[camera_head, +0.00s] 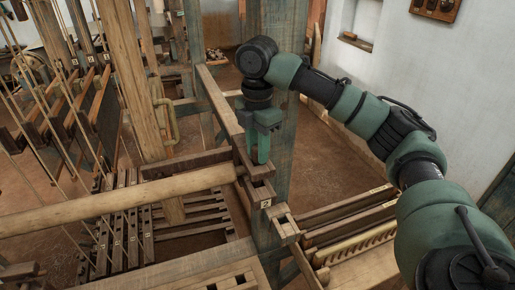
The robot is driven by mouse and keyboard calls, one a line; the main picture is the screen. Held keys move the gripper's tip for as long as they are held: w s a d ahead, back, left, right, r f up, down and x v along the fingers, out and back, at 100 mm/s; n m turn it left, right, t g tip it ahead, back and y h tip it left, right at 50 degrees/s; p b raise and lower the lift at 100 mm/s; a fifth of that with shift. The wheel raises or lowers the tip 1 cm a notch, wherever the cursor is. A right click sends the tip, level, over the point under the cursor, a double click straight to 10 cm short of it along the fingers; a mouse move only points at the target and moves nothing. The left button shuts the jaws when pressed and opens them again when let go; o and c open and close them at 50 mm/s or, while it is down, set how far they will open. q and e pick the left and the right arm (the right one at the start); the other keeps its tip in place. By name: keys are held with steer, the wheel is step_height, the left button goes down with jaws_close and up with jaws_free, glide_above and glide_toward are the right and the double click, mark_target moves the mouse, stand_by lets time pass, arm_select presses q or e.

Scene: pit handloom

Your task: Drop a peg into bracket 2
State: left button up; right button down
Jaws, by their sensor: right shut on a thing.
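My right gripper (262,150), green, points straight down at the blue-green post. It is shut, and the peg between its fingers is largely hidden, so I cannot make out its outline. Bracket 2 (262,191) is a small wooden block with a white label "2" on its front. It sits just below the gripper, at the end of the round wooden beam. The fingertips look close above the bracket; whether the peg touches it I cannot tell. My left gripper is not in view.
The round beam (120,200) runs left from the bracket. A notched wooden piece (287,228) is just below right of it. The blue-green post (280,100) stands right behind the gripper. Slatted wooden racks (350,225) lie to the right, treadles (125,235) and cords to the left.

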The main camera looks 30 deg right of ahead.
steer(key=c, duration=1)
jaws_free()
steer(key=shift+c, duration=0.2)
steer(key=shift+r, duration=0.1)
step_height(320, 180, up, 15)
